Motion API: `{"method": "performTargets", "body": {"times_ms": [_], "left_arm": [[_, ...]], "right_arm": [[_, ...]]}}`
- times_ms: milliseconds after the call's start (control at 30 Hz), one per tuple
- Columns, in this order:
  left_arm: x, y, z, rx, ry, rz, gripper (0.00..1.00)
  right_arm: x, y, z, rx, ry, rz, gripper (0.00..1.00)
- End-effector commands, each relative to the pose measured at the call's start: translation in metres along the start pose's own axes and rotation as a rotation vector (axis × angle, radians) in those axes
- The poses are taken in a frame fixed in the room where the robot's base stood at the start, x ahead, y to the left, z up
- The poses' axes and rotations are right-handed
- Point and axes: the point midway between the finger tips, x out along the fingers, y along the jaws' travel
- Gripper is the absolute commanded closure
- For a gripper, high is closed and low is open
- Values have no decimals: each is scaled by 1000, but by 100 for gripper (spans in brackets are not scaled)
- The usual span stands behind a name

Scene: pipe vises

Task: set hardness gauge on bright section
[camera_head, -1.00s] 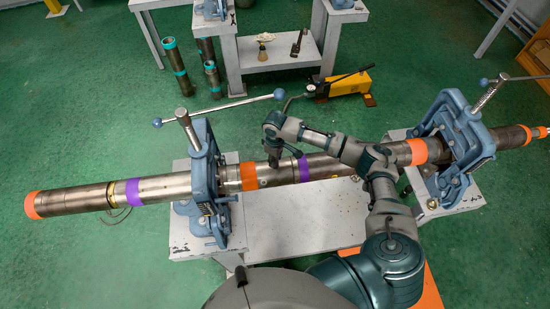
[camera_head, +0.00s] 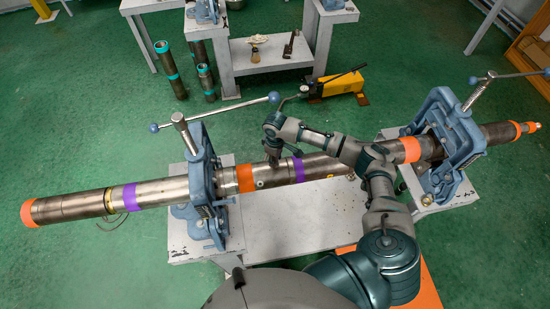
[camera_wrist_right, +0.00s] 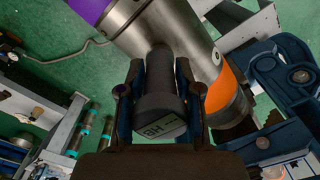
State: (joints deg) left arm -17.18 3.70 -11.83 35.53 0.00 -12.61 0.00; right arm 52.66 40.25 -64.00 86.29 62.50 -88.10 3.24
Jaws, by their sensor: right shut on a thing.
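My right gripper (camera_head: 273,149) is above the long pipe and shut on a dark, cylindrical hardness gauge (camera_wrist_right: 160,100). In the right wrist view the gauge sits between both fingers, its labelled end facing the camera and its other end toward the pipe. The bright section (camera_head: 272,177) is bare shiny metal between an orange band (camera_head: 246,178) and a purple band (camera_head: 299,169). It also shows in the right wrist view (camera_wrist_right: 188,38). The gauge's far end overlaps this section; whether it touches the metal I cannot tell. My left gripper is out of view.
Blue vises hold the pipe at left (camera_head: 201,185) and right (camera_head: 444,145), with handles sticking out. A white bench (camera_head: 300,220) stands below the pipe. A yellow pump (camera_head: 338,84) and several upright tubes (camera_head: 171,70) are behind on the green floor.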

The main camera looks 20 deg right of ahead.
Motion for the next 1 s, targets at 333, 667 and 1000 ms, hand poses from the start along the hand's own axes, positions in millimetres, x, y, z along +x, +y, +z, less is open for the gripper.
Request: {"method": "performTargets", "body": {"times_ms": [333, 667, 1000], "left_arm": [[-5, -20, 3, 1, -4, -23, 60], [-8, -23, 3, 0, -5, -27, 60], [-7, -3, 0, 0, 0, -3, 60]], "right_arm": [[0, 7, 5, 0, 3, -1, 100], [1, 16, 12, 0, 4, -5, 100], [0, 10, 8, -2, 2, 0, 100]]}}
